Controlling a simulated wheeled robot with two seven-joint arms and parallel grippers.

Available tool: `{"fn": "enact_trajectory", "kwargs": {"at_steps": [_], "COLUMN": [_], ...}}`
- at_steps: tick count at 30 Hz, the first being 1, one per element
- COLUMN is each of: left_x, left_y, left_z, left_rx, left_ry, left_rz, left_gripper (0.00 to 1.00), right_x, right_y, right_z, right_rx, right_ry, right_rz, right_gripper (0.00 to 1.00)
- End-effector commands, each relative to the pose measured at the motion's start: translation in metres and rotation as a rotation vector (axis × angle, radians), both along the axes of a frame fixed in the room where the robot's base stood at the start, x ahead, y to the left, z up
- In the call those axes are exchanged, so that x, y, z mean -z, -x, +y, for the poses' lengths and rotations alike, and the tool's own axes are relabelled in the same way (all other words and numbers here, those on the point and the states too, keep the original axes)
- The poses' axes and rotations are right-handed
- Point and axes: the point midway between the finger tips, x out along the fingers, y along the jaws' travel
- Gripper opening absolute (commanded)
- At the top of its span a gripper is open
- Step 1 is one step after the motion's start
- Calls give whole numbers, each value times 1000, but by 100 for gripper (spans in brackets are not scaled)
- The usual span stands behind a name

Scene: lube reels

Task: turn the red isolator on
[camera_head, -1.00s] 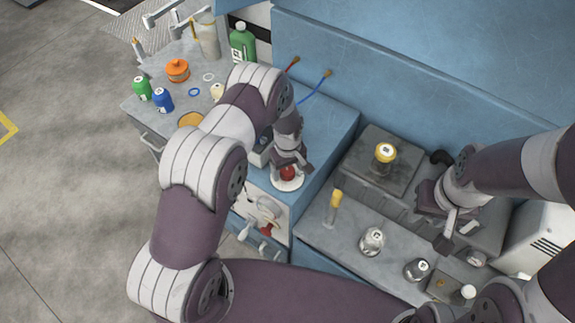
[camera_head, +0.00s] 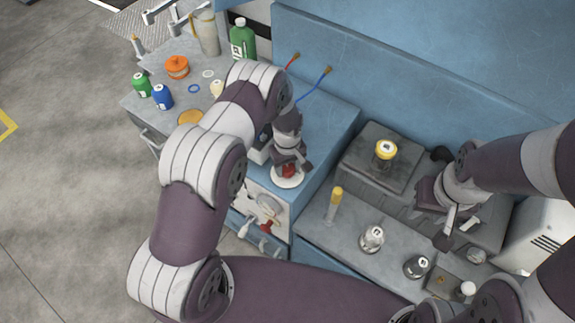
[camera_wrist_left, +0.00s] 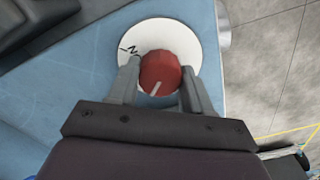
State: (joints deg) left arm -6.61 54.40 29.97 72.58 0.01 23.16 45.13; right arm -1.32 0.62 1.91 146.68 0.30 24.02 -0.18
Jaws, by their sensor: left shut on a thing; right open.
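The red isolator knob (camera_wrist_left: 161,72) sits on a round white plate (camera_wrist_left: 153,29) on the blue cabinet. In the left wrist view a pale pointer line on the knob runs toward the lower left, at a slant. The plate has a dark mark at its left. My left gripper (camera_wrist_left: 160,85) has a finger on each side of the knob and is shut on it. In the head view the left gripper (camera_head: 289,163) is over the knob (camera_head: 288,170) and partly hides it. My right gripper (camera_head: 443,225) is open and empty above the right bench.
A yellow-capped jar (camera_head: 385,152) stands on a dark block. A yellow-topped tube (camera_head: 335,205) and small jars (camera_head: 372,239) stand on the lower bench. Bottles (camera_head: 162,97) and an orange pot (camera_head: 177,67) stand at the left. A blue wall (camera_head: 420,70) rises behind.

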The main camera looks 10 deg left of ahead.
Motion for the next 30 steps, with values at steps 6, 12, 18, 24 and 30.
{"fn": "enact_trajectory", "kwargs": {"at_steps": [6,12,18,24,30], "left_x": [1,1,0,0,-1], "left_y": [-2,-3,-3,-3,-3], "left_z": [0,0,0,0,0], "left_rx": [110,282,473,662,852], "left_ry": [0,1,0,0,0], "left_rz": [-5,-6,-8,-10,-9], "left_gripper": [19,19,19,19,19], "right_x": [12,27,39,50,60], "right_y": [0,0,0,0,0], "right_z": [0,0,0,0,0], "right_rx": [0,0,0,0,0], "right_ry": [0,0,0,0,0], "right_rz": [0,0,0,0,0], "right_gripper": [43,43,43,43,43]}}
